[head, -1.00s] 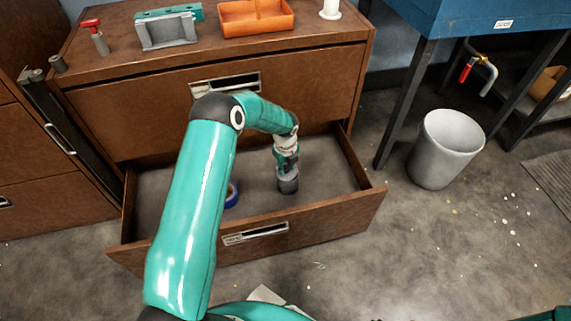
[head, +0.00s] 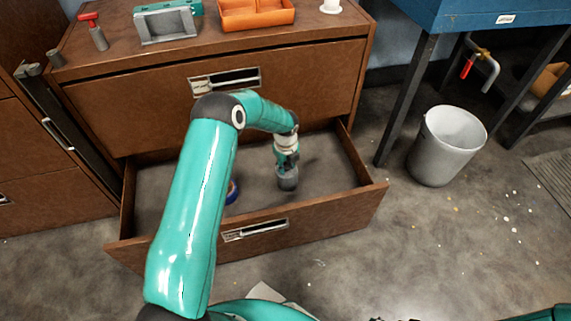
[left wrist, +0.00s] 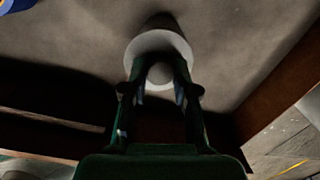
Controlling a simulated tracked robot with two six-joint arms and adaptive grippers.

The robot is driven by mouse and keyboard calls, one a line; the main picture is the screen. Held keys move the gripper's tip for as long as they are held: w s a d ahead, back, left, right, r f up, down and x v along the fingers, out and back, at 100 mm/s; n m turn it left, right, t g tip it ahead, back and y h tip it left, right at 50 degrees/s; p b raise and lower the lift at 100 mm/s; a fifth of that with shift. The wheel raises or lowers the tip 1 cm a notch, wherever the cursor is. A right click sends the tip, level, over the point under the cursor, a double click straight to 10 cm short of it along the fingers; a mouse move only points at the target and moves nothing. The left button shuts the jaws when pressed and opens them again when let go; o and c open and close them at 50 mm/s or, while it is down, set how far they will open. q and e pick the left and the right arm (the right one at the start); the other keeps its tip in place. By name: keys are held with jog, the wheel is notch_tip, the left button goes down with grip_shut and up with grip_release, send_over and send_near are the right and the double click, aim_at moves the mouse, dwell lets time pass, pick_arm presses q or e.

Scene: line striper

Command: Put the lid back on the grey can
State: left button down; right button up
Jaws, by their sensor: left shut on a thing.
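My left gripper (head: 287,172) reaches down into the open drawer. In the left wrist view its fingers (left wrist: 160,75) are closed on a small round grey knob at the middle of a pale disc, which looks like the lid (left wrist: 160,42). A grey cylindrical shape, which looks like the can (head: 288,184), shows right under the gripper in the head view. The gripper partly hides it, and I cannot tell whether lid and can are fully seated. My right gripper is out of view.
The drawer (head: 160,248) has raised walls around the arm. A blue tape roll (head: 232,191) lies in it, partly behind my arm. The cabinet top holds an orange tray (head: 257,16) and a grey-and-teal item (head: 167,25). A waste bin (head: 447,146) stands right.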

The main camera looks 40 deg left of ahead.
pick_arm(q)
jog(key=shift+w+d+r, duration=0.1)
jog(key=shift+w+d, duration=0.05)
jog(key=shift+w, duration=0.05)
jog(key=shift+w+r, duration=0.2)
dwell(1.0)
jog(key=shift+f, duration=0.15)
dwell(1.0)
jog(key=shift+c, duration=1.6)
grip_release()
